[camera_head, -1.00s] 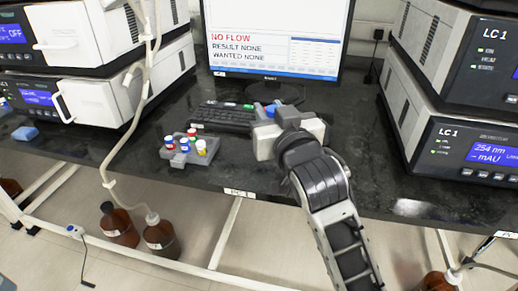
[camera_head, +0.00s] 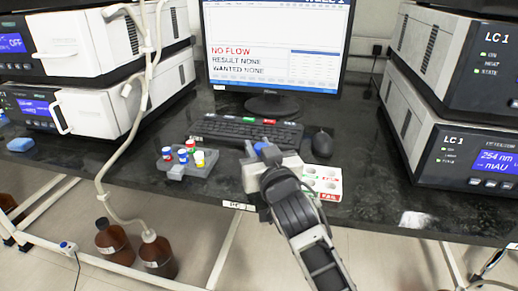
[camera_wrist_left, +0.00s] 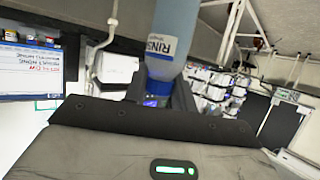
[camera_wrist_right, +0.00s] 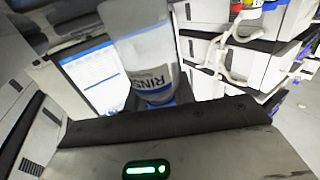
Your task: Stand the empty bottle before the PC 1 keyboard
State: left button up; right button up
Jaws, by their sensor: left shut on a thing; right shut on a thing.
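The PC 1 keyboard (camera_head: 246,131) lies below the monitor on the black bench. My right gripper (camera_head: 266,160) is just in front of its right half, shut on a bottle. In the right wrist view this bottle (camera_wrist_right: 140,50) is clear, looks empty and has a RINSE label. In the head view the gripper hides most of it; a bit of blue shows by the jaws. I cannot tell whether it touches the bench. In the left wrist view my left gripper (camera_wrist_left: 158,100) is shut on a bluish RINSE bottle (camera_wrist_left: 173,30); it is outside the head view.
A grey rack (camera_head: 187,163) with several capped vials stands left of my right gripper. A mouse (camera_head: 322,143) lies behind the tray. Instrument stacks flank the bench.

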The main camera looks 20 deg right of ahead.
jog(key=shift+f, duration=0.25)
jog(key=o, duration=0.8)
jog(key=shift+r, duration=0.1)
jog(key=shift+r, duration=0.25)
jog(key=s, duration=0.7)
jog(key=shift+s+a+f+p, duration=0.1)
jog(key=shift+s+a+p, duration=0.15)
jog(key=shift+a+p, duration=0.05)
